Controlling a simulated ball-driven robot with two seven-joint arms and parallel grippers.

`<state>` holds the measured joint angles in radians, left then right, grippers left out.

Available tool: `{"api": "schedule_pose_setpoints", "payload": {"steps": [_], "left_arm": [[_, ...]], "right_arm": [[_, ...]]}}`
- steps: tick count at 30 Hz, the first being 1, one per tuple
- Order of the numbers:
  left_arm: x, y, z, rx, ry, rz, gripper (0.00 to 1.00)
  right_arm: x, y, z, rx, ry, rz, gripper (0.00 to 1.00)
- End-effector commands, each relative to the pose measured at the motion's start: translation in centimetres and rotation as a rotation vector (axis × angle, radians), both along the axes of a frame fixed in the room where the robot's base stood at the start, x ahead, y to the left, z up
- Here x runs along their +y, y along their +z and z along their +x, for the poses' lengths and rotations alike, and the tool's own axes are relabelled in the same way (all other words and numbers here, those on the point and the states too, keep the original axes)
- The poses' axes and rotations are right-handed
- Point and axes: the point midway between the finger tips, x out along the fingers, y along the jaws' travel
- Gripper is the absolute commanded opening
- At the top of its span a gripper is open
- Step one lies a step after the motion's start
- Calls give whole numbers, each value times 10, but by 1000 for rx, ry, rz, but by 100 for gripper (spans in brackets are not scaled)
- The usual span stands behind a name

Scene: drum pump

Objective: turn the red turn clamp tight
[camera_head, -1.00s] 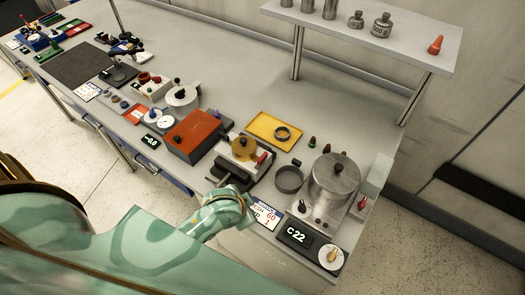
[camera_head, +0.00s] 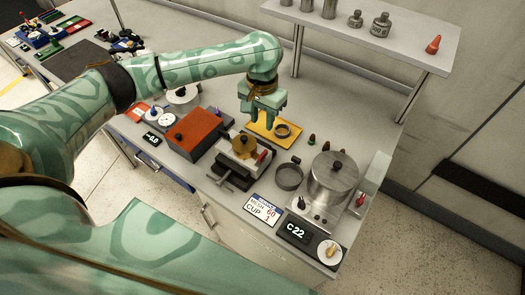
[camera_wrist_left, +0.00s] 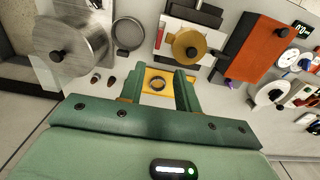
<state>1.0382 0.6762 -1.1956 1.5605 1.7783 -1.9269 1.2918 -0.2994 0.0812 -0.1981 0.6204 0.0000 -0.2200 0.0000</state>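The red turn clamp (camera_head: 262,157) appears as a small red handle on the white-based machine, beside its yellow round part (camera_head: 244,146). In the left wrist view the red handle (camera_wrist_left: 159,38) shows left of the yellow disc (camera_wrist_left: 189,46). My left gripper (camera_head: 264,122) hangs above the yellow tray, behind the machine and apart from the clamp. Its two fingers (camera_wrist_left: 158,92) are spread with nothing held between them; the tray shows beyond the gap. My right gripper is not in view.
The yellow tray (camera_head: 291,140) holds a dark ring (camera_head: 282,130). An orange-red box (camera_head: 195,132) stands left of the machine. A grey ring (camera_head: 289,177) and a steel pot (camera_head: 333,178) stand to its right. A raised shelf (camera_head: 400,45) stands behind.

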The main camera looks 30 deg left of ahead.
Motion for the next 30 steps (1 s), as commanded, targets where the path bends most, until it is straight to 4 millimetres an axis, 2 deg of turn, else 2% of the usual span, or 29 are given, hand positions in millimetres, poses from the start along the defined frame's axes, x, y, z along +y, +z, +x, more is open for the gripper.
{"api": "schedule_pose_setpoints", "payload": {"steps": [1,9,15,21,30], "left_arm": [[0,-14,-1,5,-1,1,33],[-1,-84,-1,4,-2,-1,33],[-1,-127,-1,1,-3,-1,33],[-1,-149,-1,0,-4,-2,33],[-1,-151,0,-2,-6,-1,33]], "right_arm": [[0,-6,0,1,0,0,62],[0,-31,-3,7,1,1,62],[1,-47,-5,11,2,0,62],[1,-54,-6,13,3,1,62],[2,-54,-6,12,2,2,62]]}}
